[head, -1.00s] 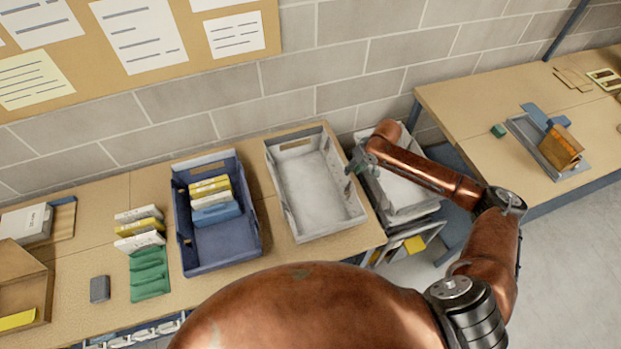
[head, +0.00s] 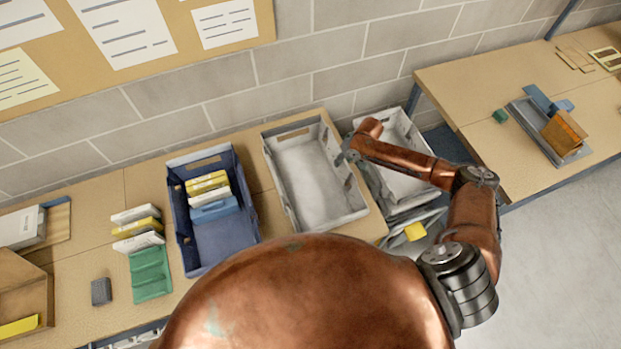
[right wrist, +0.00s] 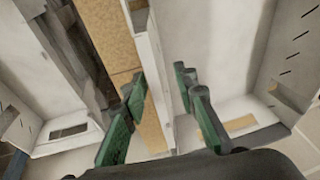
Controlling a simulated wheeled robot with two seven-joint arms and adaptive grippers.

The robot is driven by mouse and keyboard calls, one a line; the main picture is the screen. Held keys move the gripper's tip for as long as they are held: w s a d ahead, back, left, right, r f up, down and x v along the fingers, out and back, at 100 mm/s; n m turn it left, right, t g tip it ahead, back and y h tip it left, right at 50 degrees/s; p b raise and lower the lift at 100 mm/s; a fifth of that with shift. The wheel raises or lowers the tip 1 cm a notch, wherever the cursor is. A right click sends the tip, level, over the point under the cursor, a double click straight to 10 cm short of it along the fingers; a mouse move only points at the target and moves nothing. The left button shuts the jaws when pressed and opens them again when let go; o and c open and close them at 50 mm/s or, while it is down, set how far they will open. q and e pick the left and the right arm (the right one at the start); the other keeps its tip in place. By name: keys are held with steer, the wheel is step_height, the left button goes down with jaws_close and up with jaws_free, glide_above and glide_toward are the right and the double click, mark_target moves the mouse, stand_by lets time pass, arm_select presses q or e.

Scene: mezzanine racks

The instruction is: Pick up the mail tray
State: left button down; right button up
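The mail tray, taken to be the empty grey-white tray (head: 312,178), sits on the table to the right of the blue tray. My right gripper (head: 346,157) is at its right long wall, pointing down. In the right wrist view the green fingers of my right gripper (right wrist: 165,108) are apart, one on each side of the tray's wall (right wrist: 157,70). Gaps show between the fingers and the wall, so they do not look closed on it. The tray's interior (right wrist: 225,60) is empty. My left gripper is not in view.
A stack of similar white trays (head: 395,185) stands lower, just right of the table edge. A blue tray (head: 222,243) with folders stands close on the left. Green sorter (head: 150,272) and grey box (head: 101,291) lie further left. A second table (head: 480,95) is at right.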

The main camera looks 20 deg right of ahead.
mark_target(334, 171)
steer(key=shift+a+f, duration=0.15)
steer(key=shift+f, duration=0.3)
steer(key=x, duration=0.4)
steer(key=shift+w, duration=0.1)
steer(key=shift+w+a+f, duration=0.1)
steer(key=shift+f, duration=0.45)
steer(key=c, duration=0.7)
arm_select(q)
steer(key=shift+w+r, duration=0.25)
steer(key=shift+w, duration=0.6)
arm_select(e)
jaws_close()
